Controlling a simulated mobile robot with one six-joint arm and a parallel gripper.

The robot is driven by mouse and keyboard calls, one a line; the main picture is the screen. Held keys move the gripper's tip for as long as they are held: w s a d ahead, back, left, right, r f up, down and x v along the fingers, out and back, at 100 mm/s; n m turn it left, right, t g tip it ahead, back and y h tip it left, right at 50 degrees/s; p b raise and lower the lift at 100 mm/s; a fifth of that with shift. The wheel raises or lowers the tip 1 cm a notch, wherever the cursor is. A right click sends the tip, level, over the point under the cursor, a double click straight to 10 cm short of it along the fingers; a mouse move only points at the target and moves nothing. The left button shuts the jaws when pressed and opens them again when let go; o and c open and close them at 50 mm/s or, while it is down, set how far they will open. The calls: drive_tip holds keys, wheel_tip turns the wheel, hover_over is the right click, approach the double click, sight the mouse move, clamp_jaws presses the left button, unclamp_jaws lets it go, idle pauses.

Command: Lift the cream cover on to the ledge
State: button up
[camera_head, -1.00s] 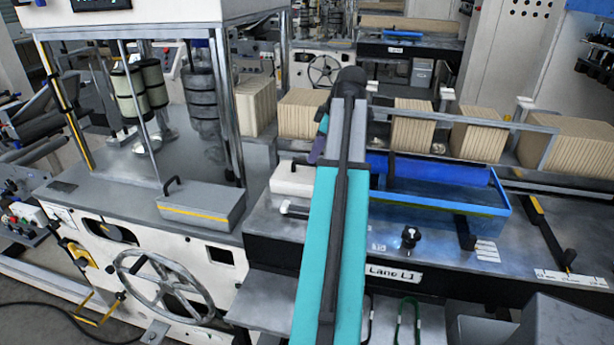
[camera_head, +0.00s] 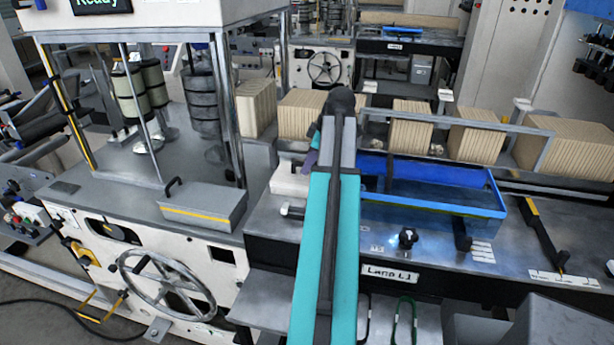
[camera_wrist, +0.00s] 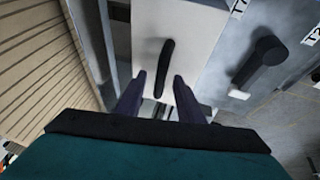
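The cream cover (camera_head: 288,184) sits on the grey machine deck, left of the blue tray and partly hidden by my arm. In the wrist view the cover (camera_wrist: 194,40) is a pale flat panel with a dark bar handle (camera_wrist: 165,66). My gripper (camera_wrist: 158,92) is open, its two dark fingers apart and pointing at the handle. The handle's near end lies between the fingertip lines; I cannot tell whether they touch it. In the head view my gripper (camera_head: 312,152) is mostly hidden behind my arm. A flat grey ledge (camera_head: 268,312) juts out low at the front.
A blue tray (camera_head: 440,203) lies right of the cover. A grey box (camera_head: 203,208) with a yellow stripe and handle stands to the left. Brown kraft stacks (camera_head: 300,115) stand behind. A dark lever (camera_wrist: 262,62) stands close right of the cover in the wrist view.

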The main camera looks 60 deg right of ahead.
idle(0.4)
clamp_jaws()
drive_tip(key=shift+d+r, duration=0.1)
drive_tip(key=shift+r, duration=0.1)
wheel_tip(320, 180, up, 10)
drive_tip(key=b, duration=0.3)
drive_tip(key=shift+f, duration=0.15)
idle(0.4)
idle(0.6)
